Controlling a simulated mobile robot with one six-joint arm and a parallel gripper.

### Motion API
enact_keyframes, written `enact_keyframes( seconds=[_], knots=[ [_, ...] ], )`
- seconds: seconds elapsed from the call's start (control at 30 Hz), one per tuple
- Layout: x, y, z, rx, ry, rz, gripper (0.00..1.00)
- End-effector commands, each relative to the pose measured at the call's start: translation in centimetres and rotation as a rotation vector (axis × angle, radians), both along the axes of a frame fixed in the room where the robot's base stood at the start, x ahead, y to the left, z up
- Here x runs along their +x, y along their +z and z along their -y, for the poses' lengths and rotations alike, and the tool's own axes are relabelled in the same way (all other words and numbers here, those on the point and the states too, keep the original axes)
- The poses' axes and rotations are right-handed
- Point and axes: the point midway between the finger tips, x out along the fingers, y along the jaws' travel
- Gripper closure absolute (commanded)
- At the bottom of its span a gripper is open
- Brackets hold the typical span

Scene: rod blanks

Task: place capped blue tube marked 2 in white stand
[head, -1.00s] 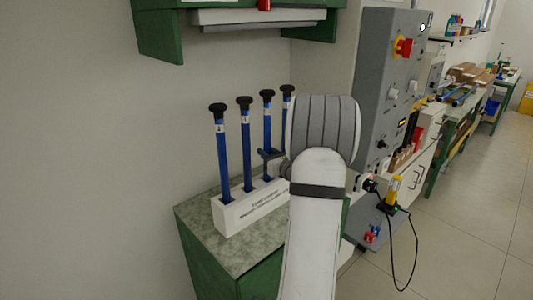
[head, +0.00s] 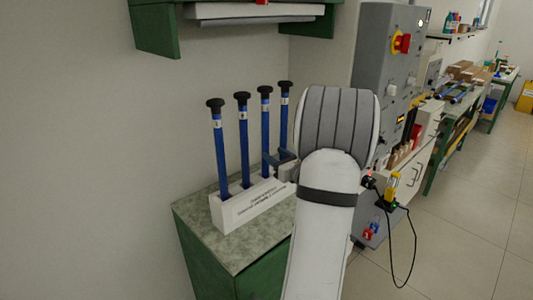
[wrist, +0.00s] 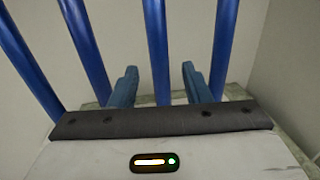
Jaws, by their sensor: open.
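Several upright blue tubes with black caps stand in a row in the white stand (head: 252,207): the leftmost (head: 219,150), the second (head: 243,140), the third (head: 265,130) and the rightmost (head: 284,125). Each has a small white label whose number is too small to read, so I cannot tell which is marked 2. My gripper (head: 278,160) is open beside the third tube, low on its shaft. In the wrist view my fingers (wrist: 158,75) are spread either side of the third tube (wrist: 156,40), with the rightmost tube (wrist: 225,45) just outside the right finger. Lower shafts are partly hidden there.
The stand sits on a green cabinet's speckled top (head: 205,225) near the wall. A green-sided shelf (head: 155,30) hangs above. A grey control panel (head: 380,80) stands right of my arm, with a cable (head: 412,240) hanging below it.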

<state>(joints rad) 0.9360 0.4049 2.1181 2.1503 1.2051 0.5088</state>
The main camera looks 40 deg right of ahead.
Motion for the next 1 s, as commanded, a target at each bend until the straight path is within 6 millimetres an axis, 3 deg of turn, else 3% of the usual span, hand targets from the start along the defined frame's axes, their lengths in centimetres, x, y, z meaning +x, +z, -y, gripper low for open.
enact_keyframes(
  seconds=[0.1, 0.3, 0.57, 0.67, 0.77, 0.8, 0.9, 1.0],
  knots=[
    [-2.7, -0.2, 0.0, 0.000, -0.004, 0.000, 0.57],
    [-5.4, -0.1, -0.1, -0.001, -0.002, 0.000, 0.57],
    [-5.9, 0.0, -1.1, -0.014, 0.024, -0.008, 0.57],
    [-4.7, 0.4, -4.9, -0.085, 0.136, -0.050, 0.57],
    [-3.7, 0.5, -12.4, -0.240, 0.359, -0.126, 0.57],
    [-3.7, 0.4, -15.9, -0.324, 0.467, -0.159, 0.57],
    [-5.3, -0.4, -24.2, -0.569, 0.752, -0.228, 0.57],
    [-8.5, -1.6, -30.5, -0.838, 1.022, -0.269, 0.57]
  ],
)
